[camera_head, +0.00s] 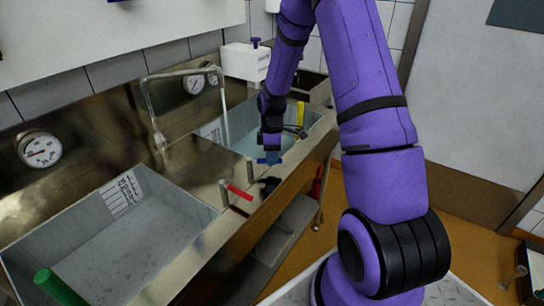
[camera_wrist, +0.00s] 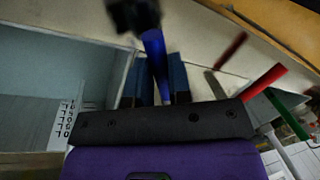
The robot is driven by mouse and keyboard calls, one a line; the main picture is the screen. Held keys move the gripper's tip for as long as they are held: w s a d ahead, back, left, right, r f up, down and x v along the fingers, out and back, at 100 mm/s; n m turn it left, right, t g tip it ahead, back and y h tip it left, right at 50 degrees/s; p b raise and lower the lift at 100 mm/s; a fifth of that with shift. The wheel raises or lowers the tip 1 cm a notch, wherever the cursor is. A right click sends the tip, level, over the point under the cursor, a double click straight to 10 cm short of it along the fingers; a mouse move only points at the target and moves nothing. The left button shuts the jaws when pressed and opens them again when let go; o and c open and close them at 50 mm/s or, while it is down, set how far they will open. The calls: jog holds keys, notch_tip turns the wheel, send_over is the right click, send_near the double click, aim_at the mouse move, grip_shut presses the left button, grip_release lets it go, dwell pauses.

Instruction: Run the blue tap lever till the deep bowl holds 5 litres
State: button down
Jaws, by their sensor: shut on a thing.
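The blue tap lever (camera_head: 268,161) stands on the steel rim between two basins. My gripper (camera_head: 271,148) reaches down to it and is shut on it. In the wrist view the blue lever (camera_wrist: 154,48) runs between the two fingers (camera_wrist: 157,78). The right basin (camera_head: 252,118) has a bluish inside and a marked scale (camera_head: 212,131); its scale also shows in the wrist view (camera_wrist: 63,126). The left basin (camera_head: 105,250) is grey with its own scale (camera_head: 122,194). I cannot tell which is the deep bowl, nor the water level. A bent steel spout (camera_head: 180,72) arches toward the right basin.
A red lever (camera_head: 238,192) stands close left of my gripper. A green handle (camera_head: 60,287) is at the left basin's front, and a yellow handle (camera_head: 300,112) is by the right basin. Round gauges (camera_head: 41,149) sit on the back panel. Open floor lies right of the counter.

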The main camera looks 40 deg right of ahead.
jog(key=m, duration=0.1)
jog(key=s+a+m, duration=0.1)
jog(key=m, duration=0.1)
jog(key=shift+s+a+y, duration=0.15)
jog(key=shift+s+y, duration=0.15)
jog(key=shift+s+a+m+t, duration=0.3)
jog(key=shift+a+m, duration=0.25)
jog(key=shift+m, duration=0.5)
jog(key=shift+s+a+m+t, duration=0.2)
jog(key=shift+s+a+m, duration=0.25)
jog(key=shift+m, duration=0.6)
jog(key=shift+w+a, duration=0.1)
jog(key=c, duration=1.1)
grip_release()
jog(key=shift+o, duration=0.2)
notch_tip(320, 180, up, 11)
jog(key=d, duration=0.2)
jog(key=shift+w+f, duration=0.2)
jog(key=shift+w, duration=0.15)
